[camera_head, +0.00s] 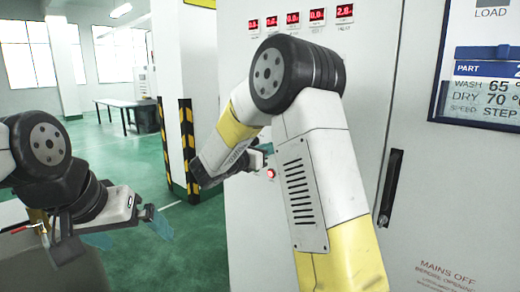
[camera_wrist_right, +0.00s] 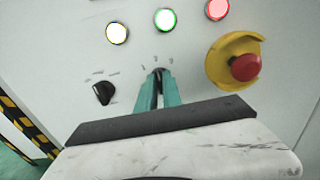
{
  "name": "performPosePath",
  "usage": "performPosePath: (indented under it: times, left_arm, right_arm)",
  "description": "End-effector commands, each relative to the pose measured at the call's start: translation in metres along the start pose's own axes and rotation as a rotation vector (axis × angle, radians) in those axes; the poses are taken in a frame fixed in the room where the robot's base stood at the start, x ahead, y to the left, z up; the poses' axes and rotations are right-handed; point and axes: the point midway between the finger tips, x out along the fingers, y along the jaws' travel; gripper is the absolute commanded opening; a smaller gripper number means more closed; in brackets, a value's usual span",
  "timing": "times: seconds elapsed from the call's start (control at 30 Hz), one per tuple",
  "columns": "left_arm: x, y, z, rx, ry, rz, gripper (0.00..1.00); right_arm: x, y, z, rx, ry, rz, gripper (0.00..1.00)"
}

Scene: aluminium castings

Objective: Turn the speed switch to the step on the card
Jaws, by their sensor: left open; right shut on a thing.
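In the wrist view, a small black speed switch (camera_wrist_right: 158,74) sits under a few faint step marks on the grey panel. My right gripper (camera_wrist_right: 158,88) is shut on it, with a teal finger on each side. The fingers hide most of the knob, so I cannot tell which mark it points at. The card (camera_head: 487,92) at the upper right of the head view reads wash 65, dry 70 and speed step; the step number is cut off by the picture edge. My left gripper (camera_head: 150,220) is open and empty at the lower left, away from the panel.
Near the switch are another black knob (camera_wrist_right: 103,93), a white lamp (camera_wrist_right: 117,33), a green lamp (camera_wrist_right: 165,19), a red lamp (camera_wrist_right: 217,9) and a red emergency button (camera_wrist_right: 245,67) in a yellow guard. Red displays (camera_head: 293,19) and a black door handle (camera_head: 390,187) are on the cabinet.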

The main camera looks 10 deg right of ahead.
Motion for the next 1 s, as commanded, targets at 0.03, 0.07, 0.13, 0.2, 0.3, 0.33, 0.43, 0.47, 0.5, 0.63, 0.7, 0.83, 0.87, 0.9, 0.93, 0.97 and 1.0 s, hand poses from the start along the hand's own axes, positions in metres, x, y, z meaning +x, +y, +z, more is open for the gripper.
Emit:
performPosePath:
  times: [0.03,0.07,0.13,0.2,0.3,0.33,0.43,0.47,0.5,0.63,0.7,0.83,0.87,0.9,0.93,0.97,1.0]
  left_arm:
    - [0.0000,0.0000,0.0000,0.000,0.000,0.000,1.00]
    - [0.0000,0.0000,0.0000,0.000,0.000,0.000,1.00]
    - [0.0000,0.0000,0.0000,0.000,0.000,0.000,1.00]
    - [0.0000,0.0000,0.0000,0.000,0.000,0.000,1.00]
    - [0.0000,0.0000,0.0000,0.000,0.000,0.000,1.00]
    - [0.0000,0.0000,0.0000,0.000,0.000,0.000,1.00]
    - [0.0000,0.0000,0.0000,0.000,0.000,0.000,1.00]
    - [0.0000,0.0000,0.0000,0.000,0.000,0.000,1.00]
    - [0.0000,0.0000,0.0000,0.000,0.000,0.000,1.00]
    - [0.0000,0.0000,0.0000,0.000,0.000,0.000,1.00]
    - [0.0000,0.0000,0.0000,0.000,0.000,0.000,1.00]
    - [0.0000,0.0000,0.0000,0.000,0.000,0.000,1.00]
    - [0.0000,0.0000,0.0000,0.000,0.000,0.000,1.00]
    - [0.0000,0.0000,0.0000,0.000,0.000,0.000,1.00]
    - [0.0000,0.0000,0.0000,0.000,0.000,0.000,1.00]
    - [0.0000,0.0000,0.0000,0.000,0.000,0.000,1.00]
    - [0.0000,0.0000,0.0000,0.000,0.000,0.000,1.00]
  right_arm:
    - [-0.0002,0.0001,0.0000,-0.001,0.000,0.000,0.00]
    - [-0.0003,0.0001,0.0000,-0.003,0.000,0.000,0.00]
    - [-0.0003,0.0002,0.0000,-0.011,0.000,0.001,0.00]
    - [-0.0005,0.0004,0.0000,-0.028,0.000,0.001,0.00]
    - [-0.0005,0.0006,0.0000,-0.067,0.000,0.001,0.00]
    - [-0.0005,0.0006,0.0000,-0.082,0.000,0.001,0.00]
    - [-0.0007,0.0010,0.0000,-0.146,-0.001,0.001,0.00]
    - [-0.0009,0.0013,0.0000,-0.168,-0.001,0.002,0.00]
    - [-0.0009,0.0015,-0.0001,-0.199,0.000,0.002,0.00]
    - [-0.0010,0.0021,-0.0005,-0.310,0.000,0.002,0.00]
    - [-0.0008,0.0021,-0.0007,-0.372,0.000,0.001,0.00]
    - [-0.0010,0.0025,-0.0009,-0.482,0.000,0.001,0.00]
    - [-0.0010,0.0025,-0.0010,-0.506,0.000,0.001,0.00]
    - [-0.0008,0.0025,-0.0011,-0.537,0.001,0.001,0.00]
    - [-0.0007,0.0025,-0.0013,-0.560,0.001,0.001,0.00]
    - [-0.0007,0.0026,-0.0014,-0.581,0.001,0.001,0.00]
    - [-0.0008,0.0028,-0.0015,-0.609,0.001,0.002,0.00]
